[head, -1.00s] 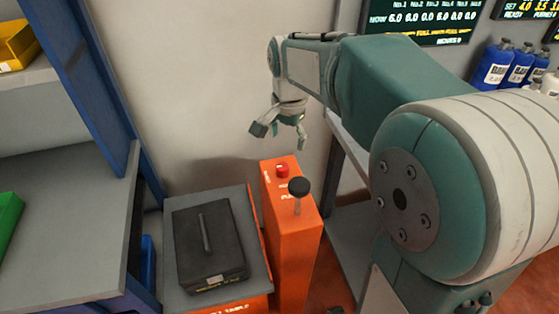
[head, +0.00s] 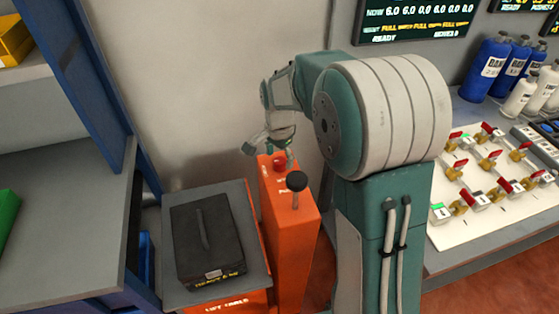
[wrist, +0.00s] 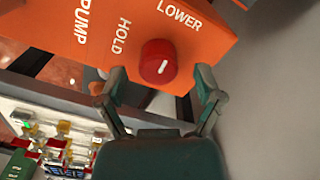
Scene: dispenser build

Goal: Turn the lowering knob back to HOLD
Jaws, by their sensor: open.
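The red lowering knob (wrist: 158,61) sits on the orange pump post (head: 288,235), on its top face. Its short white mark is tilted, and I cannot tell for sure which label it points at. The white HOLD label (wrist: 121,36) and LOWER label (wrist: 178,14) are printed beside the knob. My gripper (wrist: 161,75) is open, with one finger on each side of the knob and visible gaps between. In the head view, my gripper (head: 270,154) hangs just over the far end of the post and partly hides the knob (head: 280,161).
A black-balled pump lever (head: 296,181) stands on the post near my gripper. A black case (head: 208,240) rests on the lift table (head: 178,291) at left. Blue shelving (head: 98,90) stands further left. A valve panel (head: 462,238) and bottles (head: 487,66) are at right.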

